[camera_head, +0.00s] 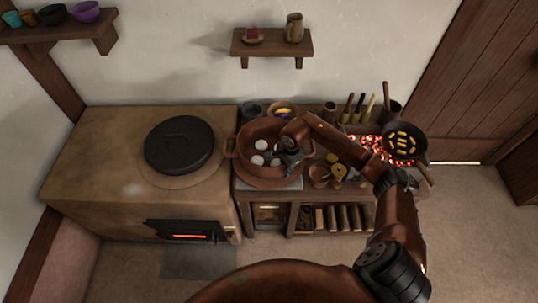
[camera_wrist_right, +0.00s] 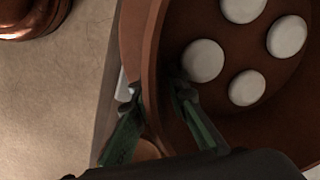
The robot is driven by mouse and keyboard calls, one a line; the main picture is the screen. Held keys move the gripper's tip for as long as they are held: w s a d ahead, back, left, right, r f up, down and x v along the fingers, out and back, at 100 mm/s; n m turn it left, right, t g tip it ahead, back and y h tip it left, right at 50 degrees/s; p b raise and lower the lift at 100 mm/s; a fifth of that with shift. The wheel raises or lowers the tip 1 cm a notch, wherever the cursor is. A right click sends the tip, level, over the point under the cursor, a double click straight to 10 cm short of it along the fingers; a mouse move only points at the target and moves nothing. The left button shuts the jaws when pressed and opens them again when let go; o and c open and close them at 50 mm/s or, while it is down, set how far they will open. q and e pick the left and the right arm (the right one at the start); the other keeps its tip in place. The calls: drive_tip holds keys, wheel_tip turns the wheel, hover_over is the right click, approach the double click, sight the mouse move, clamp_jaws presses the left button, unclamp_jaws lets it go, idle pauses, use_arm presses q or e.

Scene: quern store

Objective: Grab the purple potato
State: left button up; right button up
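I cannot clearly make out a purple potato; a small bowl (camera_head: 283,111) behind the pot holds yellow and dark, perhaps purple, items too small to tell. My right gripper (camera_head: 291,160) is over the right part of the brown two-handled pot (camera_head: 243,147). In the wrist view, the right gripper's fingers (camera_wrist_right: 156,92) are apart, one on each side of the pot's wall (camera_wrist_right: 150,65), with no loose object between them. Several white round items (camera_wrist_right: 203,60) lie in the pot. My left gripper is out of view.
A stove with a dark lid (camera_head: 179,144) is left of the pot. Glowing coals (camera_head: 362,150) and a pan of pieces (camera_head: 402,140) are at right. Small pots (camera_head: 319,176) stand close by. Upright handles (camera_head: 360,106) line the back. A wall shelf (camera_head: 272,45) is above.

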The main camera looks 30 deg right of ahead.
clamp_jaws()
idle(0.5)
drive_tip(key=shift+w+r, duration=0.15)
drive_tip(key=shift+r, duration=0.05)
